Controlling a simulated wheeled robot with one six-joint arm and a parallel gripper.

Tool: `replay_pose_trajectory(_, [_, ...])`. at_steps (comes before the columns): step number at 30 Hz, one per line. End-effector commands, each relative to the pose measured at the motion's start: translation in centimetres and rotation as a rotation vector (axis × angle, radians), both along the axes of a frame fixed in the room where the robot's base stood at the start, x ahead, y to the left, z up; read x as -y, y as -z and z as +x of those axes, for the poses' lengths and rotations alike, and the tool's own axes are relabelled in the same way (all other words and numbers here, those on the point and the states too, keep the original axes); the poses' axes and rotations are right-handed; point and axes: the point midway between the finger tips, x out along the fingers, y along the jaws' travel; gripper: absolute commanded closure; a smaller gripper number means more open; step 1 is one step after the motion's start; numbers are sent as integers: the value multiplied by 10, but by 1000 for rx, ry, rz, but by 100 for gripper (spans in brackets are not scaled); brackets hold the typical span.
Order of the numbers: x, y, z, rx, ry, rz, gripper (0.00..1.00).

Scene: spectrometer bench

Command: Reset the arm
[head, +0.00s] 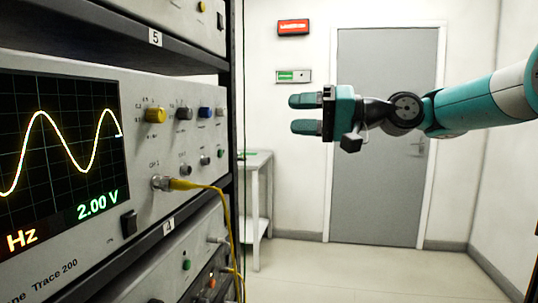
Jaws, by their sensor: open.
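My arm reaches in from the right edge of the head view. My gripper (306,114) is at its end, with two teal fingers pointing left, one above the other. The fingers are apart and nothing shows between them. The gripper hangs in the air in front of the grey door (388,190), to the right of the instrument rack and apart from it.
The rack (233,100) on the left holds an oscilloscope (136,150) with a lit screen reading 2.00 V. A yellow cable (205,186) runs from its socket down the rack. A white table (257,160) stands behind the rack. The floor (340,270) is clear.

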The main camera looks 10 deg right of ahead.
Motion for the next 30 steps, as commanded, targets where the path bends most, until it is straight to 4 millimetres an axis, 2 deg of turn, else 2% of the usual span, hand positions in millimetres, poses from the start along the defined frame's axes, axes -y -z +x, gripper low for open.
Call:
replay_pose_trajectory(2, [-11, 5, -9, -3, 2, -51, 51])
replay_pose_trajectory(5, [-34, 25, -33, -14, 3, -199, 51])
replay_pose_trajectory(8, [-54, 64, -81, -37, -20, -429, 51])
replay_pose_trajectory(9, [-57, 83, -106, -49, -40, -533, 51])
replay_pose_trajectory(11, [-54, 112, -144, -72, -81, -682, 51])
replay_pose_trajectory(12, [-49, 129, -169, -86, -112, -769, 51])
replay_pose_trajectory(15, [-31, 165, -223, -125, -190, -951, 51])
replay_pose_trajectory(18, [-11, 190, -264, -158, -255, -1077, 51])
replay_pose_trajectory(21, [3, 205, -288, -180, -299, -1152, 51])
replay_pose_trajectory(23, [8, 209, -296, -188, -313, -1174, 51])
replay_pose_trajectory(30, [11, 212, -300, -194, -321, -1188, 51])
